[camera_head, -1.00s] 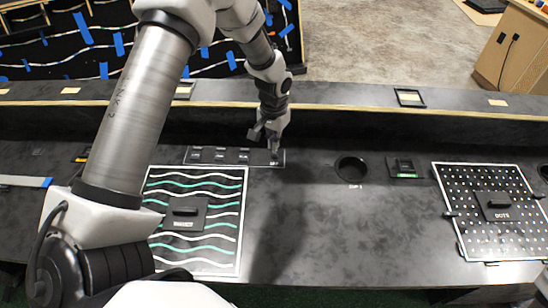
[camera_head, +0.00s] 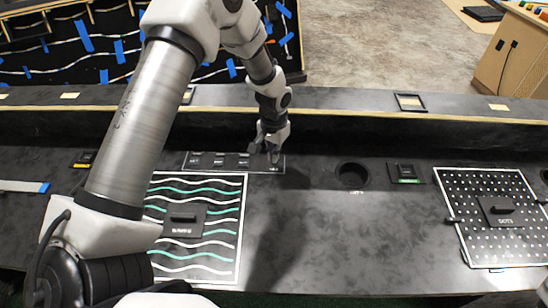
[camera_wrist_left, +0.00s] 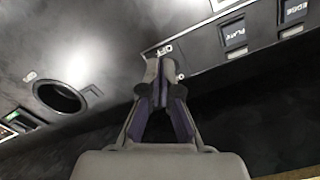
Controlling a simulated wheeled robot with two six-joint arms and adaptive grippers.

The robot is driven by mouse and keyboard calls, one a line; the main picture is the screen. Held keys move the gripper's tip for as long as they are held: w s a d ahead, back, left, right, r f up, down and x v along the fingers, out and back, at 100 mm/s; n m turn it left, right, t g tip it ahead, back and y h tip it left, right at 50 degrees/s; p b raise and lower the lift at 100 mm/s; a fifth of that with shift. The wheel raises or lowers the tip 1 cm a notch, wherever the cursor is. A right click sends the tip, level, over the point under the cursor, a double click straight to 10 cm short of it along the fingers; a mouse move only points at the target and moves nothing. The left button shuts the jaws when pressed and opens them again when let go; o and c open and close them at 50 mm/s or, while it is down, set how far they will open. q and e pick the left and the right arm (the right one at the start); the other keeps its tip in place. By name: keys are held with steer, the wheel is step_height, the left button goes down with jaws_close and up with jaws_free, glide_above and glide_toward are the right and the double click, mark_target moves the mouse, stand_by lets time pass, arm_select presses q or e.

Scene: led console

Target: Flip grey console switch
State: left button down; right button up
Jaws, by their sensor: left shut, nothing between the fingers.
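The console switch panel (camera_head: 233,167) is a dark strip with a light outline and several small dark switches, set in the desk behind the wavy-line board. My left gripper (camera_head: 266,155) is over its right end, shut and empty. In the left wrist view, my left gripper (camera_wrist_left: 160,68) has its fingertips together beside a small label at the end of the panel (camera_wrist_left: 205,72). Switches labelled PLATE (camera_wrist_left: 233,36) and EDGE (camera_wrist_left: 294,10) show to the right. The fingers partly cover the panel end, so I cannot tell whether they touch a switch there. My right gripper is not in view.
A round hole (camera_head: 352,174) and a small dark module (camera_head: 405,172) lie to the right. The wavy-line board (camera_head: 228,237) is in front, and the dotted board (camera_head: 470,243) is far right. A raised ledge (camera_head: 340,97) runs behind. The desk between the boards is clear.

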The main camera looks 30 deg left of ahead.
arm_select(q)
steer(key=shift+f, duration=0.1)
stand_by(0.6)
steer(key=shift+f+b, duration=0.55)
steer(key=shift+f, duration=0.85)
steer(key=shift+w+a, duration=0.15)
steer(key=shift+w, duration=0.1)
steer(key=shift+w+a, duration=0.4)
steer(key=shift+w, duration=0.25)
step_height(320, 180, up, 7)
steer(key=p, duration=0.6)
steer(key=shift+s+d, duration=0.25)
steer(key=shift+s, duration=0.15)
steer(key=shift+r, duration=0.1)
